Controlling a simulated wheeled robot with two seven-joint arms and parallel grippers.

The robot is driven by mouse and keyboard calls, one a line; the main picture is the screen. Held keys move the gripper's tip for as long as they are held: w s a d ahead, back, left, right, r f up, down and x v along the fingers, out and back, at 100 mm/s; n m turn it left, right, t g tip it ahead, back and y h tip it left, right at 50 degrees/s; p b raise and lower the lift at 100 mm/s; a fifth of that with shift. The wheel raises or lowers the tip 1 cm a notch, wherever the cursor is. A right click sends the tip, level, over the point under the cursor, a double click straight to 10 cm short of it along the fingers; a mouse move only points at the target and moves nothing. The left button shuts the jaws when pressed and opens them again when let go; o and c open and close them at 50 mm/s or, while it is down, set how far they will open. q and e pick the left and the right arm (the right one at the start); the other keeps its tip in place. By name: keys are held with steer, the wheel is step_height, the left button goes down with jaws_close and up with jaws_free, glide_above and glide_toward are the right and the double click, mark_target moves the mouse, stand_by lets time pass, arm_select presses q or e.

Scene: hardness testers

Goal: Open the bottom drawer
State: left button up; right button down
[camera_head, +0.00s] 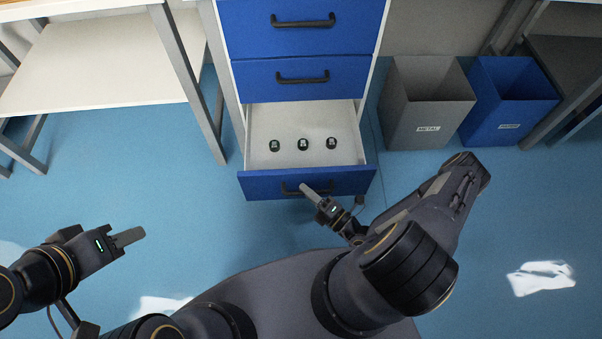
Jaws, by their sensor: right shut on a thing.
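The bottom drawer (260,187) of the blue and white cabinet stands pulled out, with its white inside showing. Three small dark round items (303,144) with light tops lie in a row in it. My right gripper (308,191) is at the drawer's dark handle (291,190), shut on it; its fingers partly cover the handle. My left gripper (130,237) is over the blue floor at the left, away from the cabinet. Its fingers point right, and I cannot see whether there is a gap between them.
Two upper blue drawers (270,80) are closed. A grey bin marked METAL (425,100) and a blue bin (510,100) stand to the right of the cabinet. A white table with a lower shelf (95,60) stands at the left. The floor in front is clear.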

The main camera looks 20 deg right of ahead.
steer(key=shift+s+a, duration=0.25)
steer(key=shift+s, duration=0.65)
steer(key=shift+s+a, duration=0.25)
steer(key=shift+s, duration=0.65)
steer(key=shift+s+a, duration=0.25)
steer(key=shift+s, duration=0.65)
steer(key=c, duration=1.5)
jaws_free()
steer(key=shift+o, duration=0.2)
steer(key=p+v, duration=0.1)
steer(key=v, duration=0.7)
